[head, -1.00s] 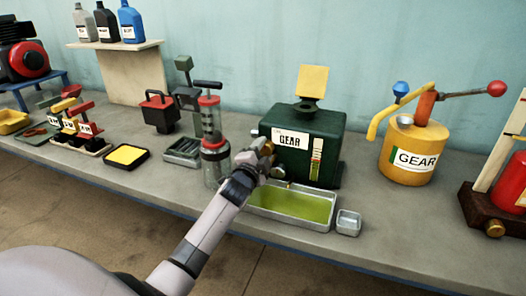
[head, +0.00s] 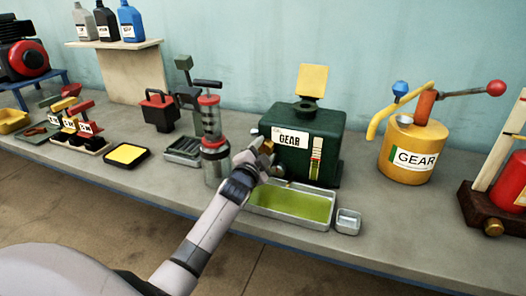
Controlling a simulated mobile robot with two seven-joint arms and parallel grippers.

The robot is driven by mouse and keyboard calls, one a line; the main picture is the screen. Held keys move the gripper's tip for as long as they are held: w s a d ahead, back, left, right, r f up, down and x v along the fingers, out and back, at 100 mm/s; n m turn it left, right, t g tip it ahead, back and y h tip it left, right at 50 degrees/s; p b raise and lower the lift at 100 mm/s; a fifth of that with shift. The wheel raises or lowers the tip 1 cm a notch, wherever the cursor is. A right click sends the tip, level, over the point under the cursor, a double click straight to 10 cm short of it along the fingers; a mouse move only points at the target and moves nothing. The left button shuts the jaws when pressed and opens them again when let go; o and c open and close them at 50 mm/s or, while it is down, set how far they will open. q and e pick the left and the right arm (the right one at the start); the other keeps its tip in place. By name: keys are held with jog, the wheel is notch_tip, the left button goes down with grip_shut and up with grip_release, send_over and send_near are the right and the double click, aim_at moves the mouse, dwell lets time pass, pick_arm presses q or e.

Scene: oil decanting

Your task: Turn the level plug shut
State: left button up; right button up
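The dark green gear box (head: 322,128) with a white GEAR label (head: 289,139) stands on the bench. A striped level gauge (head: 316,158) is on its front. A small brass-coloured part (head: 267,146), which may be the level plug, shows at the tip of my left gripper (head: 262,153), by the box's lower left front. The gripper hides most of that spot, and I cannot tell whether its fingers are shut on the part. A metal tray (head: 284,219) with yellow-green oil (head: 300,203) lies below the box front. My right gripper is not in view.
A small metal dish (head: 348,221) stands right of the tray. A clear pump cylinder with red bands (head: 214,144) stands close left of my gripper. A yellow GEAR can (head: 411,150) stands further right. The bench front (head: 120,185) is clear at left.

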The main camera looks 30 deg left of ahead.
pick_arm(q)
jog(key=o, duration=0.3)
jog(key=shift+o, duration=0.2)
jog(key=shift+s, duration=0.1)
jog(key=shift+v, duration=3.5)
